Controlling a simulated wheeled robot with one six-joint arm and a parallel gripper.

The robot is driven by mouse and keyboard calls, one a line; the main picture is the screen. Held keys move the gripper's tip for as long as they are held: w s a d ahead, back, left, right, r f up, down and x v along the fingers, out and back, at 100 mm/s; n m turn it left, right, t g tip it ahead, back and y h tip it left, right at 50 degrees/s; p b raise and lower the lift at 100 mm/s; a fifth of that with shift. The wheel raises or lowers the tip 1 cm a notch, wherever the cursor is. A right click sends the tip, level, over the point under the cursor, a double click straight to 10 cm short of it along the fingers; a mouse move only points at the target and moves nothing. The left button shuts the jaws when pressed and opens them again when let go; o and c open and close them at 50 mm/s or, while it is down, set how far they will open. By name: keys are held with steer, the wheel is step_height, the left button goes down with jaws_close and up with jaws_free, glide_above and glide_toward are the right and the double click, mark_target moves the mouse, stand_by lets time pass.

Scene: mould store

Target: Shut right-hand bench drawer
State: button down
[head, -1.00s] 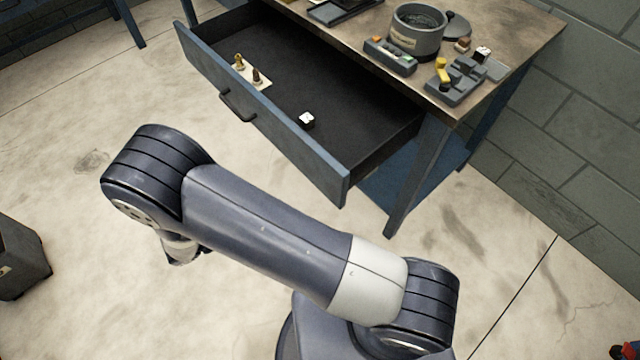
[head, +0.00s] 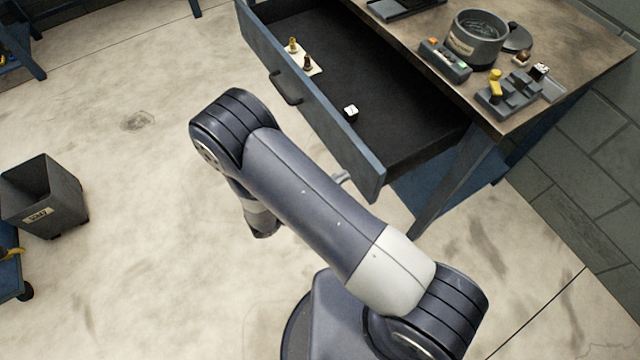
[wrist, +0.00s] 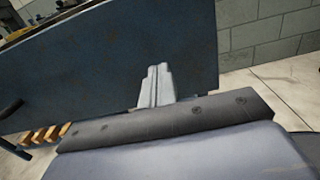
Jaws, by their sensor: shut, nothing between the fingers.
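The bench drawer stands pulled well out of the bench. Its blue front panel (head: 328,130) faces my arm and carries a dark bar handle (head: 284,88). My gripper shows in the head view only as a small pale tip (head: 342,178) by the right end of the front; my arm hides the rest. In the wrist view the shut, empty fingers (wrist: 155,82) point at the blue drawer front (wrist: 95,70), near its right end. Whether they touch it I cannot tell. The handle (wrist: 10,108) shows at the left edge there.
In the drawer lie a pale card with two small brass-coloured pieces (head: 305,60) and a small white-topped block (head: 351,111). The bench top (head: 480,105) holds a round pot (head: 475,40) and grey trays. A dark bin (head: 45,195) stands left on open floor.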

mark_target(356, 170)
steer(key=shift+x, duration=0.95)
steer(key=shift+w+d, duration=0.3)
steer(key=shift+d, duration=0.25)
steer(key=b+x, duration=0.8)
steer(key=x, duration=2)
steer(key=shift+w+f, duration=0.1)
steer(key=shift+w+d, duration=0.3)
steer(key=shift+d, duration=0.1)
steer(key=shift+r, duration=0.2)
steer(key=shift+w+r, duration=0.1)
